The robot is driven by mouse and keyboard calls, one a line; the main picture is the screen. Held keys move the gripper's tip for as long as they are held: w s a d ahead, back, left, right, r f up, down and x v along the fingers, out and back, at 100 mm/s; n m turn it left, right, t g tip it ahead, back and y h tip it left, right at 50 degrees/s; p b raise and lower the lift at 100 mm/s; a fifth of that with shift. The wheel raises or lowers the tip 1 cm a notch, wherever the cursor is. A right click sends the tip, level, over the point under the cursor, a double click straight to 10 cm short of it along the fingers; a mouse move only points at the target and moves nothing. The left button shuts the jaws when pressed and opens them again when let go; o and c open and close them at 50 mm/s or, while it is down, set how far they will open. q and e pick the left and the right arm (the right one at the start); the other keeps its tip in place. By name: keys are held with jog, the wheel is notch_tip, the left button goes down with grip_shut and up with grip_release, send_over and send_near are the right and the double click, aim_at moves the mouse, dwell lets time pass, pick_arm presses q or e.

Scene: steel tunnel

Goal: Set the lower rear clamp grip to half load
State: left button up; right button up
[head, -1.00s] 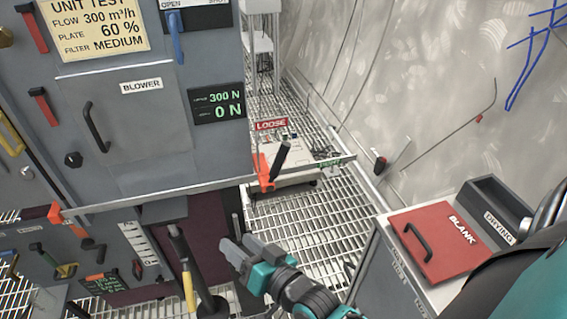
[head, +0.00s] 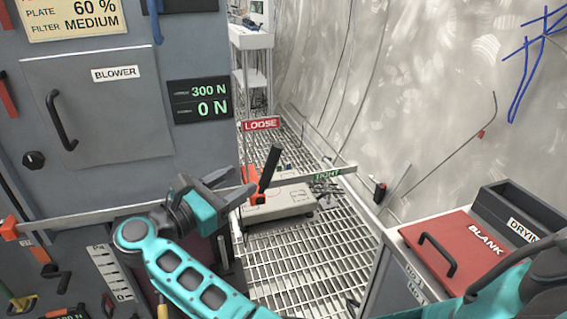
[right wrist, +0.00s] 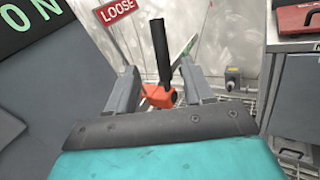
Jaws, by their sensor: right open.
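The lower rear clamp grip, a black handle (head: 270,166) on an orange base (head: 256,199), stands tilted on the bar at the unit's right end. A red LOOSE plate (head: 261,124) is above it and a green TIGHT mark (head: 328,173) is to its right. The display (head: 200,100) reads 300 N over 0 N. My right gripper (head: 236,187) is open just left of the clamp. In the right wrist view, the handle (right wrist: 160,50) rises between the open fingers (right wrist: 160,88), and the orange base shows beyond them. I cannot tell whether they touch. My left gripper is not in view.
The grey unit with the BLOWER door (head: 100,110) fills the left. The pale bar (head: 80,222) runs along its front. A cabinet with a red BLANK lid (head: 455,245) and a dark DRYING bin (head: 520,215) stands at right. Grated floor (head: 310,255) lies between.

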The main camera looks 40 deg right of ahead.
aim_at(278, 158)
jog(key=x, duration=1.2)
jog(key=shift+d, duration=0.35)
grip_shut()
